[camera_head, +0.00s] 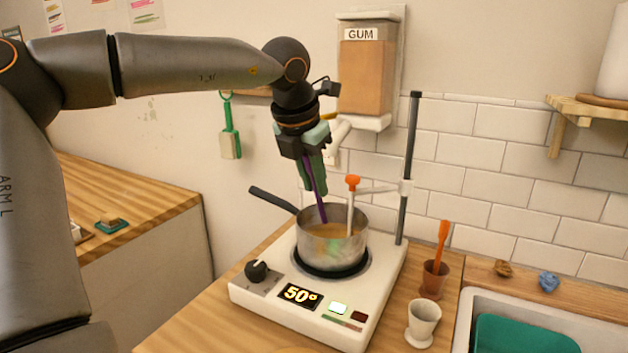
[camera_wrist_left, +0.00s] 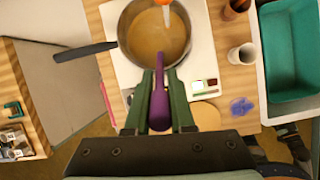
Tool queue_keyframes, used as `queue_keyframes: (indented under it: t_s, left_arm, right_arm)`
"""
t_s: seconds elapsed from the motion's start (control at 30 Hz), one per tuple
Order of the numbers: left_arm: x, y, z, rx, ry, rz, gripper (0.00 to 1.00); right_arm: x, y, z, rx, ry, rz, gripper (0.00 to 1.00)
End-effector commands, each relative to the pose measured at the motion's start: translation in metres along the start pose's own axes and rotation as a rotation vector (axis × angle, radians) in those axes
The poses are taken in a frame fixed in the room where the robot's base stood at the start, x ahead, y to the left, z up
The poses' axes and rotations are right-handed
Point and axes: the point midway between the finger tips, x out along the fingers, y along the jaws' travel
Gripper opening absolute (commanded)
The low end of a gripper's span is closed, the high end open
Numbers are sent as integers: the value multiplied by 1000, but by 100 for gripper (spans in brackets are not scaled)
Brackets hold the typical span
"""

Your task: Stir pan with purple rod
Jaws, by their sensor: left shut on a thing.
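My left gripper (camera_head: 314,178) is above the pan, pointing down, shut on the purple rod (camera_head: 321,208). The rod's lower end reaches into the pan's mouth; I cannot tell if it touches the liquid. In the left wrist view the purple rod (camera_wrist_left: 159,106) lies between the green fingers, with the pan (camera_wrist_left: 124,40) beyond it. My right gripper is not in view.
An orange-topped probe (camera_head: 352,186) on a clamp from a dark post (camera_head: 411,150) dips into the pan's right side. A brown cup (camera_head: 434,281) with an orange tool and a white cup (camera_head: 422,325) stand right of the hot plate. A gum dispenser (camera_head: 366,80) hangs behind.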

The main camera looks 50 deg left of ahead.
Motion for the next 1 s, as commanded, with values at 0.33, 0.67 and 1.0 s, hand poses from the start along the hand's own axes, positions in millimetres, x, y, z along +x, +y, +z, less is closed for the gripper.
queue_keyframes:
  t_s: [0.33, 0.67, 1.0]
  left_arm:
    - [-3, 0, 1, 0, 0, 0, 0]
    - [-28, 2, 12, 0, 0, 0, 0]
    - [-28, 2, 12, 0, 0, 0, 0]
  right_arm:
    - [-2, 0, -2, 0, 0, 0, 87]
    - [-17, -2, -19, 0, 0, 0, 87]
    - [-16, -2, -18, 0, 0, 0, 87]
